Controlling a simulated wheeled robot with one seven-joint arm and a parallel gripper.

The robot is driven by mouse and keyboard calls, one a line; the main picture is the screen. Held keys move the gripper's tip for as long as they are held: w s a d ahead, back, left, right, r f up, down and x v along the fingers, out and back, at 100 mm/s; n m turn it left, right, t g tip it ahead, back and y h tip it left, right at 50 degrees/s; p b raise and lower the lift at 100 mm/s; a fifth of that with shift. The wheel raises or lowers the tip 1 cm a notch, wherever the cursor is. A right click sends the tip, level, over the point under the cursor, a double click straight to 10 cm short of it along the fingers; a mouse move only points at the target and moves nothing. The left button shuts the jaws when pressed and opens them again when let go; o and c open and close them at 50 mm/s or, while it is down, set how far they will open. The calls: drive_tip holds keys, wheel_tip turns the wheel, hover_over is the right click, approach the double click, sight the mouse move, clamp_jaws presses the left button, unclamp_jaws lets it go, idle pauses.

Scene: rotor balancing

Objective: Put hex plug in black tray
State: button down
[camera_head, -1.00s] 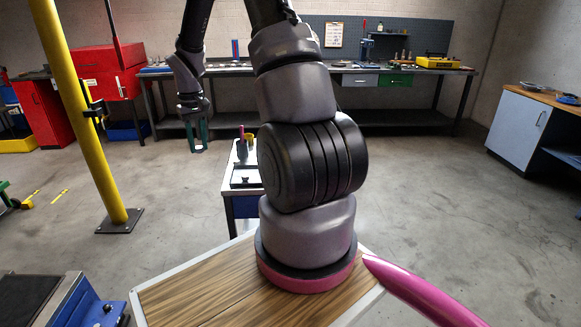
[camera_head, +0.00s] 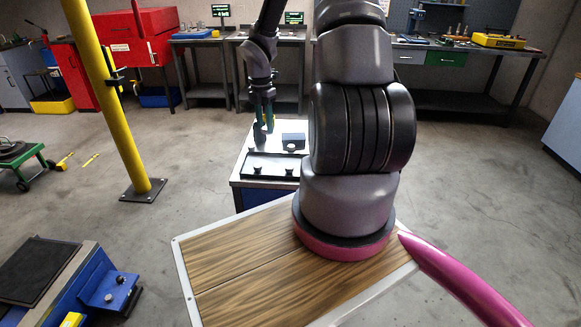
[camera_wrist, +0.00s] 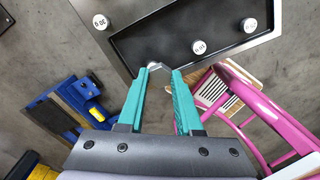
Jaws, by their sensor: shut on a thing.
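My gripper (camera_wrist: 159,70) has teal fingers shut on a small metallic piece, taken as the hex plug (camera_wrist: 157,66), of which only a little shows between the fingertips. In the head view, my gripper (camera_head: 264,128) points down over the small table, and the plug is too small to make out there. In the wrist view, the black tray (camera_wrist: 160,43) lies beyond the fingertips and holds labelled round silver pieces. The fingertips overlap its near edge in that view; their height above it is unclear.
A dark box (camera_head: 293,140) stands behind the tray on the small table (camera_head: 240,171). A yellow post (camera_head: 112,100) rises to the left. A blue bench (camera_head: 75,290) is at the lower left. Open floor lies between.

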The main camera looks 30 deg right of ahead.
sight(273, 165)
drive_tip(key=n, duration=0.2)
drive_tip(key=f+n, duration=0.1)
drive_tip(key=n, duration=0.1)
drive_tip(key=d+n, duration=0.1)
drive_tip(key=n, duration=0.1)
drive_tip(key=shift+s+f, duration=0.2)
drive_tip(key=shift+s, duration=0.15)
drive_tip(key=f+n, duration=0.2)
drive_tip(key=f, duration=0.1)
drive_tip(key=f+n, duration=0.2)
drive_tip(key=f, duration=0.2)
drive_tip(key=f+n, duration=0.2)
drive_tip(key=f, duration=0.2)
drive_tip(key=shift+s+d+f, duration=0.15)
drive_tip(key=shift+s+d, duration=0.15)
drive_tip(key=shift+d, duration=0.1)
drive_tip(key=shift+f, duration=0.1)
drive_tip(key=c, duration=0.6)
unclamp_jaws()
